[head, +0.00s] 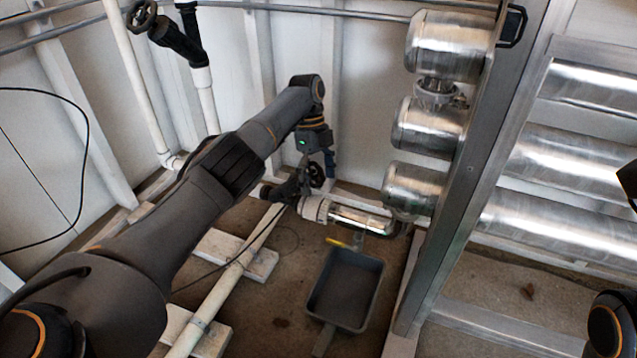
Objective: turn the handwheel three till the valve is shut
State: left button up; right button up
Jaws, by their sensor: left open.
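A small dark handwheel (316,175) sits on a black valve (290,188) low by the back wall, in the white pipe line near the floor. My left arm reaches down to it from the left. My left gripper (329,162) is open, pointing down right at the handwheel, and partly overlaps it in the picture. I cannot tell whether its fingers touch the rim. No number on the wheel is legible. Another dark handwheel (141,15) is on a black valve (178,40) at the upper left. My right gripper is not visible.
A grey tray (346,288) with a yellow-tipped part lies on the floor. Large metal cylinders (428,125) and a metal frame post (470,165) stand to the right. A white pipe (225,285) runs along the floor over pale blocks (237,253).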

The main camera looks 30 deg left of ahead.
aim_at(319, 182)
pick_arm(q)
notch_tip(319, 182, up, 9)
jog(key=shift+r, duration=0.1)
dwell(0.3)
